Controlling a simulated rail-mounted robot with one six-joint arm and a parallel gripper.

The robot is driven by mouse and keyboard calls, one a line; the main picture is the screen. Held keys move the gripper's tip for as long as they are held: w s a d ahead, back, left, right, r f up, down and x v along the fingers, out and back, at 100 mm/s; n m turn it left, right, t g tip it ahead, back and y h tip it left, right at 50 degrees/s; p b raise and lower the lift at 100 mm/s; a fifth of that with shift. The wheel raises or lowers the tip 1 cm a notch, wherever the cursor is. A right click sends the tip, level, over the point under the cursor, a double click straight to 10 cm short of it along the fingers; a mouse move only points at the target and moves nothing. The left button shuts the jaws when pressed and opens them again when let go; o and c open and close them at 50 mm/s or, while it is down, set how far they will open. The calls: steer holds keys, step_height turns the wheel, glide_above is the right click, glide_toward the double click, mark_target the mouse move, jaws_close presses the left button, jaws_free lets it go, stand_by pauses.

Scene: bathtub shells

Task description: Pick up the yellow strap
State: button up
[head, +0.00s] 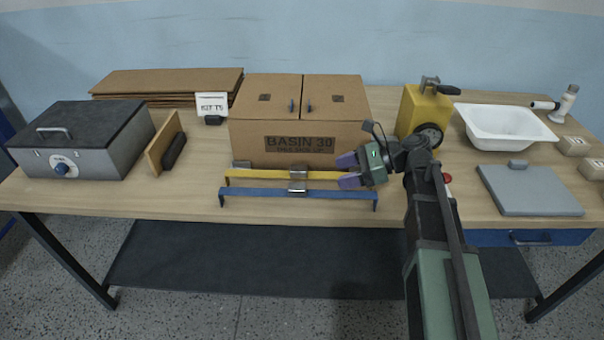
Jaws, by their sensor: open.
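The yellow strap (262,173) lies across the table in front of the cardboard box, with a small metal buckle near its middle. A blue strap (258,192) with a metal buckle (297,187) lies parallel to it, nearer the table's front edge. My gripper (342,171) has purple fingertips and is open at the right end of the yellow strap. The fingers point left, one on the far side and one on the near side of the strap's line. The strap's right end is partly hidden by the gripper, and I cannot tell whether they touch.
The cardboard box (290,120) marked BASIN 30 stands close behind the straps. A grey case (75,150) and a brown upright board (163,142) are at the left. A yellow device (412,108), a white basin (503,125) and a grey plate (528,192) are at the right.

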steer(key=a+r+n+g+h+p, duration=0.1)
steer(key=a+r+n+g+p, duration=0.1)
steer(key=a+r+p, duration=0.5)
steer(key=m+t+h+p, duration=0.25)
steer(key=h+p, duration=0.35)
steer(key=h, duration=0.7)
glide_above(299, 167)
steer(key=shift+t, duration=0.25)
step_height(299, 167, down, 4)
steer(key=shift+w+f, duration=0.1)
steer(key=f+b, duration=1.1)
steer(key=shift+s+f+b, duration=0.15)
steer(key=shift+s+b, duration=0.05)
steer(key=shift+b, duration=0.15)
steer(key=shift+r, duration=0.3)
steer(key=shift+c, duration=0.5)
steer(key=c, duration=0.9)
